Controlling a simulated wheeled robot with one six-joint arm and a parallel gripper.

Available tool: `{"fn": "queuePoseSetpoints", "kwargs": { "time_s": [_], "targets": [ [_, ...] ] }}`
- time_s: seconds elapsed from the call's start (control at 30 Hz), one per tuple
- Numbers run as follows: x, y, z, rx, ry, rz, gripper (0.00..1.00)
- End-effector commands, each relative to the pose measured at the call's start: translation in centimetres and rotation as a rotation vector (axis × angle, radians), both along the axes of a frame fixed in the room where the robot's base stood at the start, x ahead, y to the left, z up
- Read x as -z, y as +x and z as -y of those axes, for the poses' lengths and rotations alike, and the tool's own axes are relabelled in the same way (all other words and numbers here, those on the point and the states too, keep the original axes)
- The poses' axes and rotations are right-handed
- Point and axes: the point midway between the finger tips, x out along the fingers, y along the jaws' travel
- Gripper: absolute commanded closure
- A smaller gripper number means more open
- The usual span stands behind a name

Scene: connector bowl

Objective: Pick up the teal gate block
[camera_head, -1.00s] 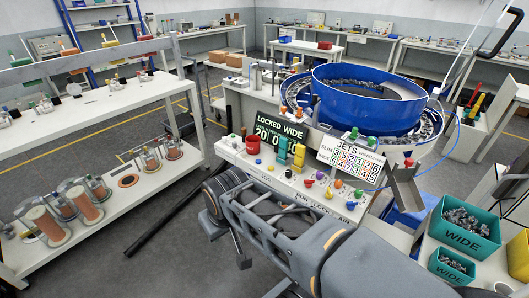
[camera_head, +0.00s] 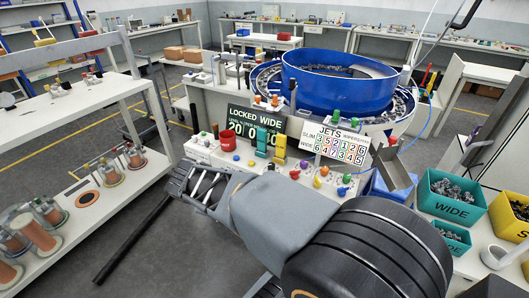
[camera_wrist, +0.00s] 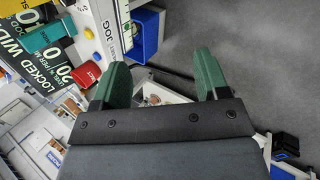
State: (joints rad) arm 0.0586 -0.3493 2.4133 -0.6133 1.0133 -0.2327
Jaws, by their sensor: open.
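The teal gate block (camera_head: 262,142) stands upright on the white control panel, beside a yellow block (camera_head: 279,146) and in front of the "LOCKED WIDE" display. In the wrist view the teal block (camera_wrist: 42,38) shows at the upper left, next to the yellow block. My gripper (camera_wrist: 160,82) has two green fingers spread wide apart with nothing between them. It is apart from the teal block, which lies off to the left of the fingers in the wrist view. In the head view my arm covers the front of the panel.
Several coloured knobs sit along the panel, and a number board (camera_head: 335,144) stands right of the blocks. A blue bowl feeder (camera_head: 340,85) is behind. Teal and yellow bins are at the right.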

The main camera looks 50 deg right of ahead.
Motion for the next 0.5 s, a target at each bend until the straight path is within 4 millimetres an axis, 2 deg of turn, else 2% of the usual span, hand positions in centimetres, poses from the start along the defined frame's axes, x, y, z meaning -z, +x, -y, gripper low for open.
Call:
{"fn": "queuePoseSetpoints", "kwargs": {
  "time_s": [0.03,0.2,0.33,0.5],
  "targets": [
    [2.5,0.6,2.3,-0.070,-0.121,-0.091,0.32],
    [3.8,3.4,8.9,-0.314,-0.513,-0.400,0.32],
    [4.2,6.1,12.0,-0.468,-0.754,-0.613,0.32],
    [4.6,9.2,14.0,-0.604,-0.977,-0.815,0.32]
  ]
}}
